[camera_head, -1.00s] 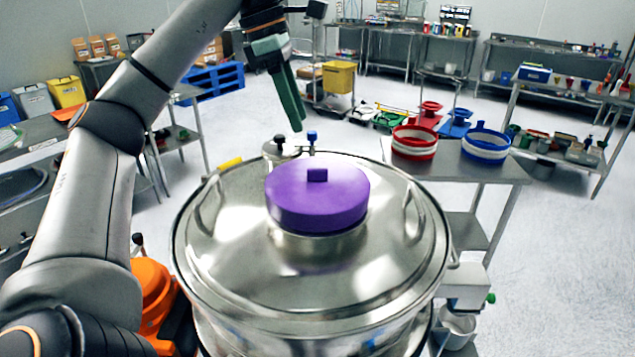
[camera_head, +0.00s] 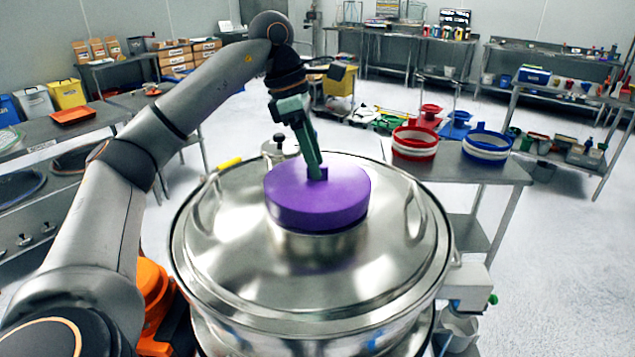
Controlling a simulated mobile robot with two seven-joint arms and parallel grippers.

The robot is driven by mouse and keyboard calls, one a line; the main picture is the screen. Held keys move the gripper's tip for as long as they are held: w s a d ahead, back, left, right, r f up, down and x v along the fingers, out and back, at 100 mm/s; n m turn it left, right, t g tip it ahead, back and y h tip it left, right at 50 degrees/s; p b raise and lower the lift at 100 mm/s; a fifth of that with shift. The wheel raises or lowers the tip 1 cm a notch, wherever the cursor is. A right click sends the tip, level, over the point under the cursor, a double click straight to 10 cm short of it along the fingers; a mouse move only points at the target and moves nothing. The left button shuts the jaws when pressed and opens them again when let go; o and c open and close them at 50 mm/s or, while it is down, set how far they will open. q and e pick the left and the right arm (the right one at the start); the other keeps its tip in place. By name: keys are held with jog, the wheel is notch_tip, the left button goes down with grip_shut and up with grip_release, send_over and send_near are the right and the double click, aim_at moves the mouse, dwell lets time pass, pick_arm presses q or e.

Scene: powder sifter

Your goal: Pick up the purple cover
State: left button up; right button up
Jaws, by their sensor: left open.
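The purple cover (camera_head: 318,203) is a round, flat disc with a small knob on top. It sits on the neck in the middle of the steel sifter lid (camera_head: 225,265). My left gripper (camera_head: 315,175) points down at the cover, with its green fingers at the knob. The fingers hide most of the knob, and I cannot tell whether they touch it. The left gripper is open and the cover rests in its place. My right gripper is out of view.
The lid has a raised handle on either side (camera_head: 413,215). A steel table (camera_head: 490,172) at the right holds a red ring (camera_head: 414,143) and a blue ring (camera_head: 486,146). Open floor lies to the right.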

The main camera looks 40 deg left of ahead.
pick_arm(q)
jog(key=shift+f, duration=0.3)
jog(key=shift+c, duration=0.3)
grip_shut()
